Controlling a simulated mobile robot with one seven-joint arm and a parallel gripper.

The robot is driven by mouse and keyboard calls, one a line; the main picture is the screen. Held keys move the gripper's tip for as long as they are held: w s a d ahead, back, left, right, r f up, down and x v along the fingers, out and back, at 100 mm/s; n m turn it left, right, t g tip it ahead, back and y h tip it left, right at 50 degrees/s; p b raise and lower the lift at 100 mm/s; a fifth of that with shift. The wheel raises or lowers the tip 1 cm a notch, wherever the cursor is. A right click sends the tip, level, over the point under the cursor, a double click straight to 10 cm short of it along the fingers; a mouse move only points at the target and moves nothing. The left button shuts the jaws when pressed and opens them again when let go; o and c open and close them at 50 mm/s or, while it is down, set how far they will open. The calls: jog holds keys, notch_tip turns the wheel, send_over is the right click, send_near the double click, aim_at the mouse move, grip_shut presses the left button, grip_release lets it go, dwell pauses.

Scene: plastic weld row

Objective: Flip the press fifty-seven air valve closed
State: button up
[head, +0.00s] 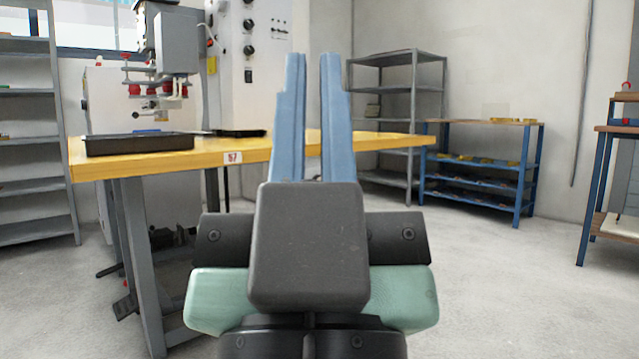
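The press (178,45) stands behind the yellow-topped table (350,140) at the left, with a number label "57" (233,157) on the table's front edge. Small red-knobbed fittings (134,90) and metal pipes or levers (150,113) show at the press's lower part. I cannot tell which of them is the air valve, or its position. My gripper (308,58) is in the middle of the view, seen from behind, its two blue fingers pointing up and away. The fingers stand a little apart with nothing between them. They are in front of the table and touch nothing visible.
A black tray (140,145) lies on the table's left end, and a flatter dark tray (238,133) lies further back. A grey control cabinet (248,60) stands behind. Shelves (398,58) and a blue rack (480,160) line the back right. The floor at right is clear.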

notch_tip(320, 180, up, 32)
jog(key=p, duration=3.1)
jog(key=shift+r+p, duration=0.15)
jog(key=shift+p, duration=0.2)
grip_shut()
